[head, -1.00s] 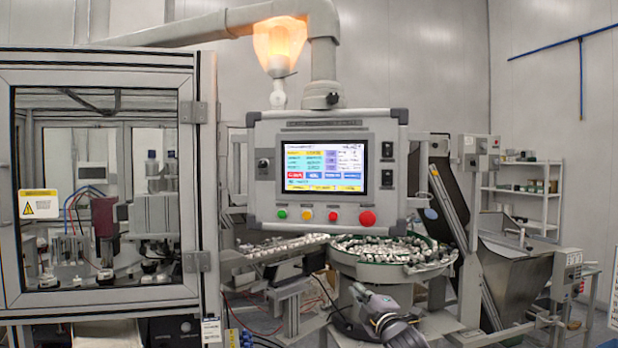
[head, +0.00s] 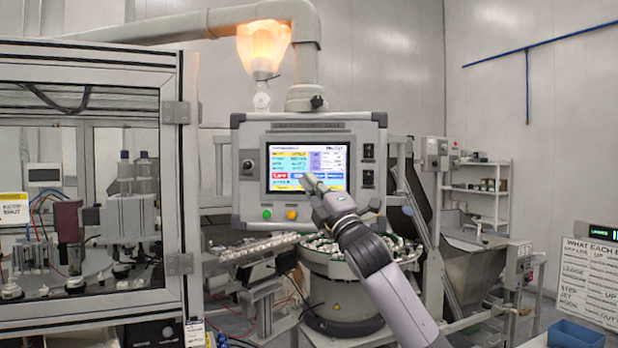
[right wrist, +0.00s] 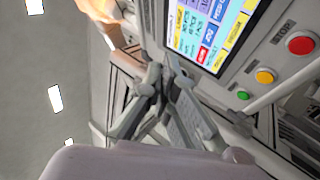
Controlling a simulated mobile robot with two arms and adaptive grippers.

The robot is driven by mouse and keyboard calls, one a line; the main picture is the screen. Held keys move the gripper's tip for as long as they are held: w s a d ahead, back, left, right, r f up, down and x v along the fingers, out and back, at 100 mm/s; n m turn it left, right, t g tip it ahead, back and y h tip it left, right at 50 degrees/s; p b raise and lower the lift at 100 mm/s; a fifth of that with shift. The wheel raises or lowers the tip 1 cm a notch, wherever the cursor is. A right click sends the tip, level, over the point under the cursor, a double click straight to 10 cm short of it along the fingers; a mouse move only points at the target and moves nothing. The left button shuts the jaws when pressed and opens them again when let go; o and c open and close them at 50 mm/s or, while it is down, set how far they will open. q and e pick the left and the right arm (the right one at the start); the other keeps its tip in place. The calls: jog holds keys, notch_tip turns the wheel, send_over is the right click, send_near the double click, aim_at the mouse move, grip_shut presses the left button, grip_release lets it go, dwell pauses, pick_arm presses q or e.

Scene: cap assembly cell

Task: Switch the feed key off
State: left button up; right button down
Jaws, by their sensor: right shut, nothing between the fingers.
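The grey control panel (head: 238,208) hangs from a thick pipe, with a lit screen (head: 292,160). A small dark switch, likely the feed key (head: 248,166), sits at the panel's left side; its label and setting are too small to read. Two dark switches (head: 368,152) sit on the right side. My right gripper (head: 309,182) is shut and empty, in front of the screen's lower part in the head view. In the right wrist view the gripper (right wrist: 164,76) points toward the panel beside the screen; contact cannot be told. My left gripper is out of view.
Green (head: 267,213) and yellow (head: 292,214) buttons are below the screen. A red stop button (right wrist: 301,43) shows in the right wrist view. A parts bowl (head: 330,268) and chute (head: 255,249) stand below the panel. A glazed machine cabinet (head: 172,225) stands at left.

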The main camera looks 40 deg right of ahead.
jog(key=shift+w+d, duration=0.1)
jog(key=shift+d, duration=0.1)
jog(key=w+d+p, duration=0.6)
jog(key=p, duration=0.1)
dwell(0.4)
jog(key=shift+f, duration=0.1)
jog(key=shift+w, duration=0.1)
dwell(1.2)
jog(key=shift+w+d+p, duration=0.25)
jog(key=shift+p, duration=0.15)
